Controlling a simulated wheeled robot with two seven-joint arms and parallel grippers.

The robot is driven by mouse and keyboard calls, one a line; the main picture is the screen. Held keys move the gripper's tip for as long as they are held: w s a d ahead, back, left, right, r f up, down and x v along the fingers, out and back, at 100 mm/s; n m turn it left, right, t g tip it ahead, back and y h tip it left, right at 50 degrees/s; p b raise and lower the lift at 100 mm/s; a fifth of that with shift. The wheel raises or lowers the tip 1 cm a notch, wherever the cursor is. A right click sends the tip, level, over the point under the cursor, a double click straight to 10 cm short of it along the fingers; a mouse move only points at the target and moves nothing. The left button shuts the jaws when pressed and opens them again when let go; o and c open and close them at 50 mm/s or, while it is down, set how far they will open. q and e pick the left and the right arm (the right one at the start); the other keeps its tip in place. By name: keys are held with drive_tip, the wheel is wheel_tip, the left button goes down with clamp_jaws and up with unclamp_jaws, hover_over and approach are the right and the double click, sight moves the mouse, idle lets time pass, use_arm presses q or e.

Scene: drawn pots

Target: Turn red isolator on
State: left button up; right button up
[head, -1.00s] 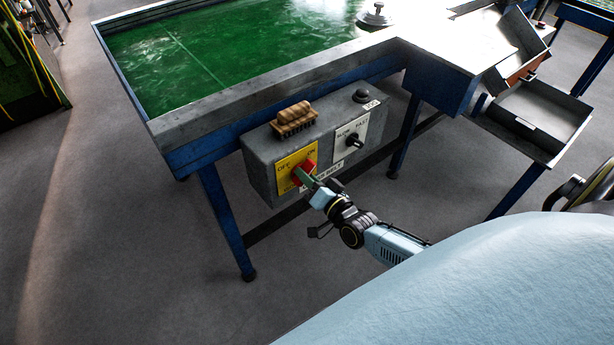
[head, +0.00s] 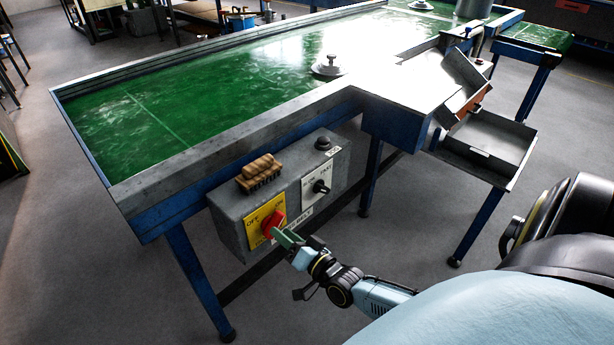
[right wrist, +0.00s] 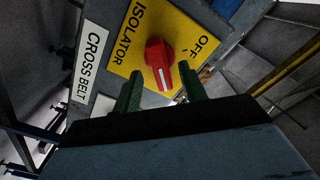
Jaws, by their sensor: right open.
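The red isolator knob (head: 272,222) sits on a yellow plate (head: 254,230) with an OFF label, on the front of a grey control box (head: 232,212). In the right wrist view the red knob (right wrist: 159,58) stands upright in the picture, its white mark pointing down between my fingers. The yellow plate (right wrist: 190,32) reads ISOLATOR and OFF there. My right gripper (head: 285,238) is in front of the knob, its green fingers apart. In the right wrist view the right gripper (right wrist: 160,88) has one finger each side of the knob, holding nothing. Contact cannot be told. My left gripper is not in view.
The box also carries a black speed knob (head: 321,187), a dark round button (head: 323,143) and a wooden-backed brush (head: 260,172) on top. The blue-framed green belt table (head: 190,105) overhangs the box. Grey trays (head: 490,150) stand to the right.

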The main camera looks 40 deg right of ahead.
drive_tip(key=s, duration=1)
drive_tip(key=shift+d+p, duration=0.4)
drive_tip(key=shift+p, duration=0.05)
drive_tip(key=s+a+f+n+g, duration=0.1)
drive_tip(key=s+f+n+g, duration=0.4)
drive_tip(key=f, duration=0.7)
drive_tip(key=s+f+n+g, duration=0.1)
drive_tip(key=s+f+g, duration=0.3)
drive_tip(key=s+f, duration=0.5)
drive_tip(key=s+a+f+n+g, duration=0.2)
drive_tip(key=s+f+g, duration=0.2)
drive_tip(key=s+f, duration=0.2)
drive_tip(key=s+a+f+n+g+h, duration=0.1)
drive_tip(key=s+f+n+g, duration=0.1)
drive_tip(key=s+f+g, duration=0.2)
drive_tip(key=s+f, duration=0.3)
drive_tip(key=s, duration=0.4)
drive_tip(key=shift+a+n, duration=0.35)
drive_tip(key=shift+n, duration=0.05)
